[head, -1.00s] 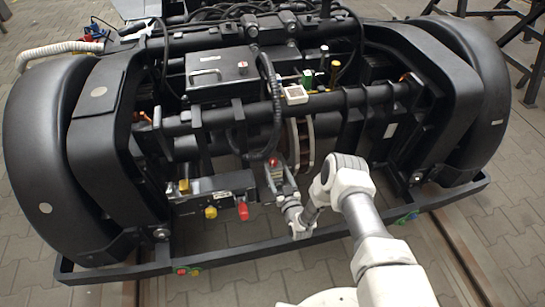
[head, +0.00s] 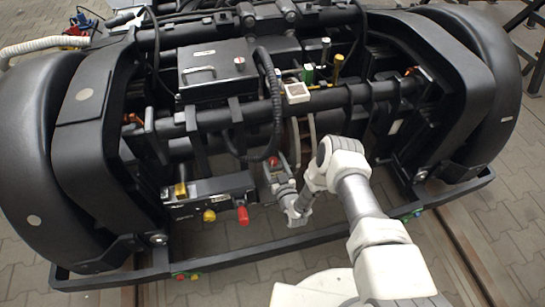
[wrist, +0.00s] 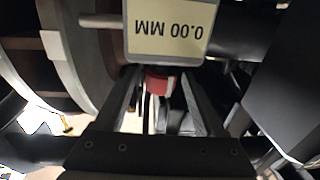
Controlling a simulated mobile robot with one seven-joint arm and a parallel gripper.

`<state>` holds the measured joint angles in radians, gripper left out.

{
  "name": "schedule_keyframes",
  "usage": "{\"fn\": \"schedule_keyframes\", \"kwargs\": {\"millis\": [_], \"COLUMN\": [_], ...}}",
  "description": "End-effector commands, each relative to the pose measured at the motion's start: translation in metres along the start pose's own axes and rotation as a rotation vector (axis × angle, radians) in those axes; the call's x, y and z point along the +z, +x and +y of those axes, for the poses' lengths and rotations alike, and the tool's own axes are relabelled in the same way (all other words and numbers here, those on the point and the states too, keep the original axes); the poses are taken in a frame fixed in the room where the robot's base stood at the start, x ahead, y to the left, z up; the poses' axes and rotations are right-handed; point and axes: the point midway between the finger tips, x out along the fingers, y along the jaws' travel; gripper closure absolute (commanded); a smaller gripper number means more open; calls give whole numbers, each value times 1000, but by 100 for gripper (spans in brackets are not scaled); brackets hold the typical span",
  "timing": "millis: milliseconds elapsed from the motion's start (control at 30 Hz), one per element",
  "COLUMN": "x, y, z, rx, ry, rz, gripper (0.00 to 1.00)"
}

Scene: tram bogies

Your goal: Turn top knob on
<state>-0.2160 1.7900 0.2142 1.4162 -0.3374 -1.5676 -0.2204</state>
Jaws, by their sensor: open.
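I cannot tell for sure which part is the top knob. A small red knob (head: 239,62) stands on the lid of the black box on the bogie. A yellow knob (head: 181,189) sits on top of the lower left unit, and a red knob (head: 242,215) and a yellow knob (head: 209,216) are on its front. My gripper (head: 274,165) is low, in front of the bogie's middle, right of that unit. In the wrist view my gripper (wrist: 158,82) is open. A red part (wrist: 160,83) shows between or beyond its fingers; contact cannot be told.
A gauge reading 0.00 MM (wrist: 170,30) appears upside down just above the fingers. A thick black hose (head: 270,90) and the cross tube (head: 345,97) lie above my gripper. The lower frame rail (head: 235,255) runs in front. Large dark covers flank both sides.

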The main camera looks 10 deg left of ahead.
Motion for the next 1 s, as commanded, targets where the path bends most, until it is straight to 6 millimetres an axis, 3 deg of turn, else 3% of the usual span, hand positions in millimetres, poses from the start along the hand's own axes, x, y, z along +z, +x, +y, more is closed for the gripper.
{"fn": "schedule_keyframes", "kwargs": {"millis": [433, 833, 1000], "x": [0, 0, 0], "y": [-1, -1, -1], "z": [-1, -1, -1], "rx": [0, 0, -2], "ry": [0, 0, 0], "rz": [0, 0, 0], "gripper": [28, 98, 100]}}
